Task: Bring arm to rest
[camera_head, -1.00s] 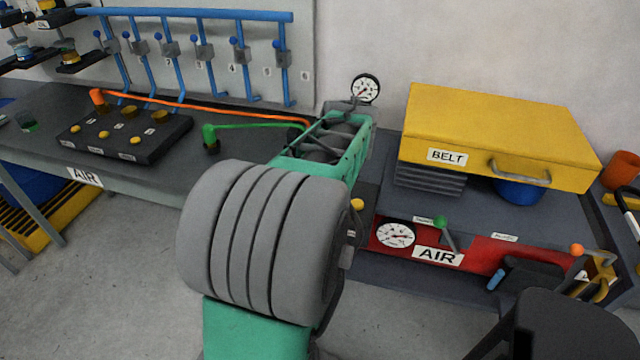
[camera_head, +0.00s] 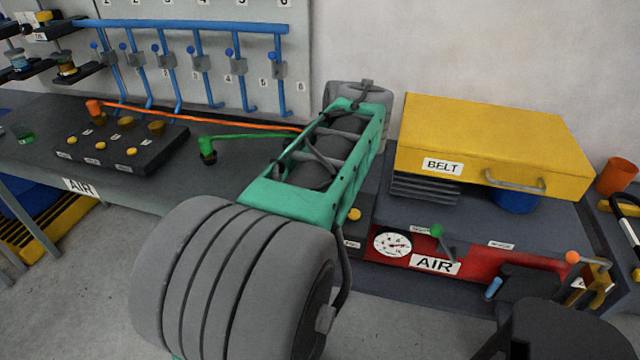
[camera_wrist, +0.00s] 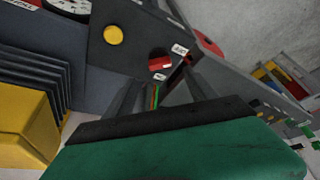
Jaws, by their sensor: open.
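My gripper (camera_wrist: 160,88) shows in the wrist view as two dark fingers beyond a green and black body. The fingers are apart and I see nothing held between them. Behind them is a dark panel with a yellow button (camera_wrist: 113,35) and a red knob (camera_wrist: 160,62). The gripper itself is hidden there behind the arm's far end.
Right of the arm, a yellow BELT case (camera_head: 490,140) sits above a red AIR panel (camera_head: 465,276) with a gauge (camera_head: 392,244). Left are a black button box (camera_head: 118,146), a green-handled lever (camera_head: 208,152) and blue pipes (camera_head: 190,28). A black stool (camera_head: 560,325) stands front right.

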